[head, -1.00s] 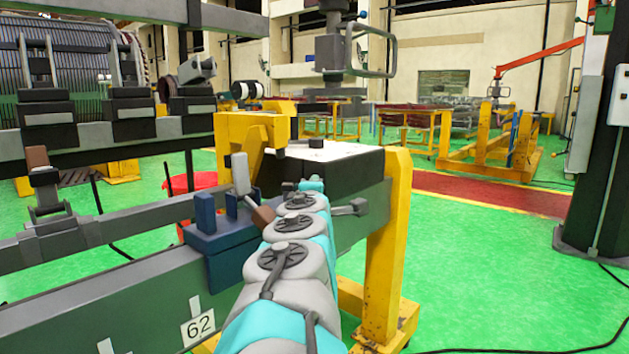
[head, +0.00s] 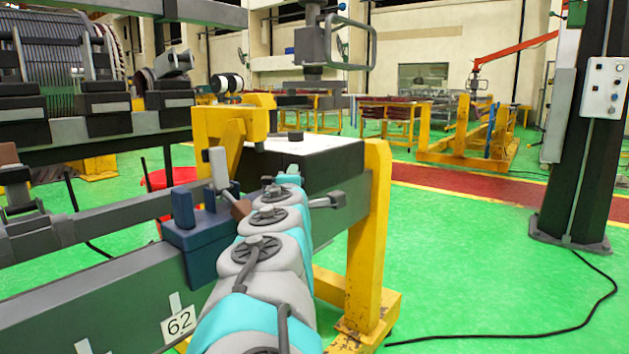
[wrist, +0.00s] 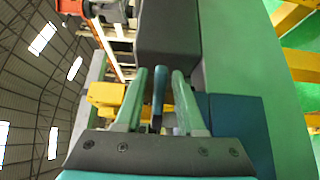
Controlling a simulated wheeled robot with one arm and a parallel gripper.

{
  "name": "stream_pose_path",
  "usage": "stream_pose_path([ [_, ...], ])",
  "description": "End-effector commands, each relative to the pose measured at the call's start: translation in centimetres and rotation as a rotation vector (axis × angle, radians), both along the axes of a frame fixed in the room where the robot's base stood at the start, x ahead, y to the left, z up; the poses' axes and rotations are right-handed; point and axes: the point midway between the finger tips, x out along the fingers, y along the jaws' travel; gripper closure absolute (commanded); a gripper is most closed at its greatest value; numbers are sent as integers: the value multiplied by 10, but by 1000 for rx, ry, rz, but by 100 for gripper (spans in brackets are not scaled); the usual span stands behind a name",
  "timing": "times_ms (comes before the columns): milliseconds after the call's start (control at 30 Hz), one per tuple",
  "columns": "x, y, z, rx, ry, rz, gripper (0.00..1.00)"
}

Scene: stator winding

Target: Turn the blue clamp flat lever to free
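The blue clamp (head: 208,250) sits on the grey beam at the left of my arm in the head view. A grey-tipped lever (head: 218,168) and a brown block (head: 241,209) stand by it. In the wrist view a dark blue block (wrist: 235,120) lies to the right of my gripper. A slim dark blue lever (wrist: 159,88) stands between the two pale green fingers of my gripper (wrist: 158,85). The fingers are apart, with a visible gap on both sides of the lever. In the head view I cannot make out the fingers beyond my arm.
A yellow post (head: 370,235) and a dark box with a white top (head: 318,160) stand just beyond my arm. A yellow bracket (head: 230,130) is behind the clamp. A red bucket (head: 172,180) is on the floor.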

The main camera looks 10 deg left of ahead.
Motion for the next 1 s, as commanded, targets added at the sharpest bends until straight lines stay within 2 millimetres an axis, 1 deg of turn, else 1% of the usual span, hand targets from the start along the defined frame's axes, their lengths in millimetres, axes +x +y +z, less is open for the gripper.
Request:
stream_pose_path([
  [267, 1, -1, -3, -1, 1, 8, 52],
  [467, 2, -4, -5, 0, -1, 77, 52],
  [767, 5, -2, -6, 1, -1, 265, 52],
  [1000, 13, 3, -9, 2, 4, 461, 52],
])
